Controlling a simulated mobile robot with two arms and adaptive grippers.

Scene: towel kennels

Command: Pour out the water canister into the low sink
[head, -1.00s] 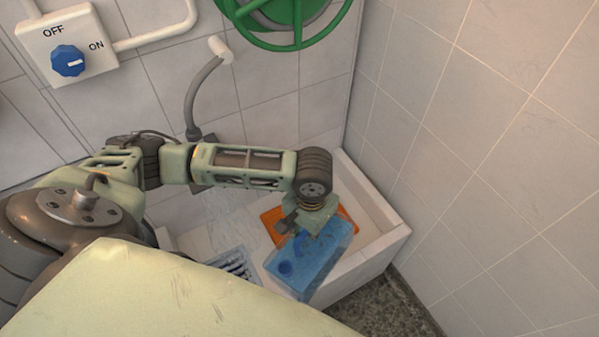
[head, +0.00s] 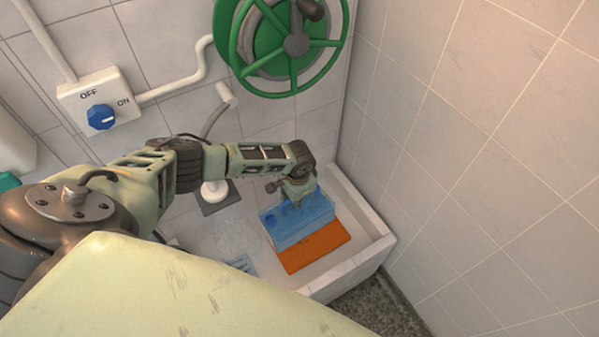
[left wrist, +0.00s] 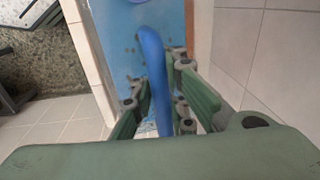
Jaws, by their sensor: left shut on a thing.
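The blue water canister (head: 300,225) is in my left gripper (head: 298,190), over the low sink. My left gripper is shut on its handle (left wrist: 152,60), which runs between the fingers in the left wrist view. In the head view the canister looks to be lying over rather than upright; its opening and any water flow cannot be made out. The low white sink (head: 373,258) stands in the tiled corner. My right gripper is not in view.
The right tiled wall (head: 480,180) stands close to the sink.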

